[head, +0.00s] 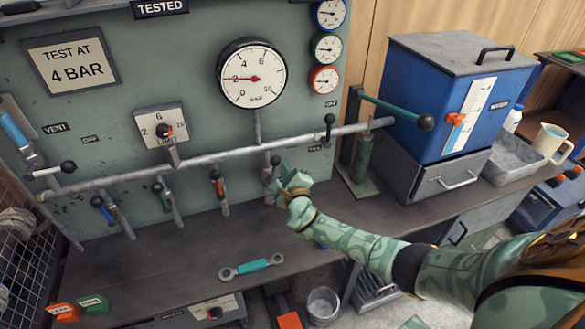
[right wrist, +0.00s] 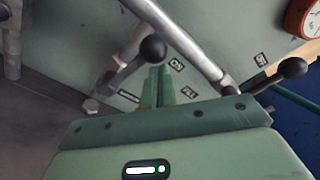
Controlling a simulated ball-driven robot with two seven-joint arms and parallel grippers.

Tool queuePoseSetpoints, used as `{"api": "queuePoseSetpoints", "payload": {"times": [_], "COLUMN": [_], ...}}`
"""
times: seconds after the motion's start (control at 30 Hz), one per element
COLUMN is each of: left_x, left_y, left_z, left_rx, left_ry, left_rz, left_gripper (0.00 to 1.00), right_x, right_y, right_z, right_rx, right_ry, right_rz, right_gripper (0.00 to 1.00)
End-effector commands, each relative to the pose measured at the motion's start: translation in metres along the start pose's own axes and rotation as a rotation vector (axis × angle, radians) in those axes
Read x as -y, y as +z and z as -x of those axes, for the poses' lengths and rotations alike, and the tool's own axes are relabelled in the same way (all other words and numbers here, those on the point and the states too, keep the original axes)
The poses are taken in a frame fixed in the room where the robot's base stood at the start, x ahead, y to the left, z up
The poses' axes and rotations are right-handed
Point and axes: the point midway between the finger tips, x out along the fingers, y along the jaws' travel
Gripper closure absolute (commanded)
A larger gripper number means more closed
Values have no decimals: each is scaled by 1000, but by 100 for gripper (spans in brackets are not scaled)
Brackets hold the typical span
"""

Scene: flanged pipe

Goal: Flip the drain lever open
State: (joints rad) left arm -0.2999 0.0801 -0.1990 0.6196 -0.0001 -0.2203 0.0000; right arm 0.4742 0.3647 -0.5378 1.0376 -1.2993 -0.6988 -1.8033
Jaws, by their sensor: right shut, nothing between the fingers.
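My right gripper (head: 288,178) is shut and empty in front of the green panel, below the horizontal pipe (head: 215,158). Its closed fingers (right wrist: 158,82) point at the panel in the right wrist view. A black-knobbed lever (head: 275,161) is right by the fingertips; its round knob (right wrist: 153,48) appears just beyond them. I cannot tell whether they touch. A second black-knobbed lever (head: 330,124) stands up at the pipe's right; it also shows in the right wrist view (right wrist: 290,68). No drain label is readable, so I cannot tell which is the drain lever. My left gripper is out of view.
A big pressure gauge (head: 252,74) hangs above. Several small valves (head: 165,203) hang from the pipe at left. A blue tank (head: 450,95) with a green-handled bar (head: 396,106) stands at right. A wrench (head: 251,267) lies on the bench; the bench around it is clear.

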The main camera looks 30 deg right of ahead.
Motion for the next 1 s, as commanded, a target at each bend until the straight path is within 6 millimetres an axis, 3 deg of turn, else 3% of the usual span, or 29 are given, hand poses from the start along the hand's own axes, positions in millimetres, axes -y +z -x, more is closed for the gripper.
{"api": "queuePoseSetpoints", "payload": {"times": [0.4,1.0], "left_x": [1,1], "left_y": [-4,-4], "left_z": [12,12], "left_rx": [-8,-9], "left_ry": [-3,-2], "left_rz": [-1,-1], "left_gripper": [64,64], "right_x": [-4,-5], "right_y": [14,13], "right_z": [1,1], "right_rx": [2,1], "right_ry": [-9,-10], "right_rz": [150,163], "right_gripper": [100,100]}}
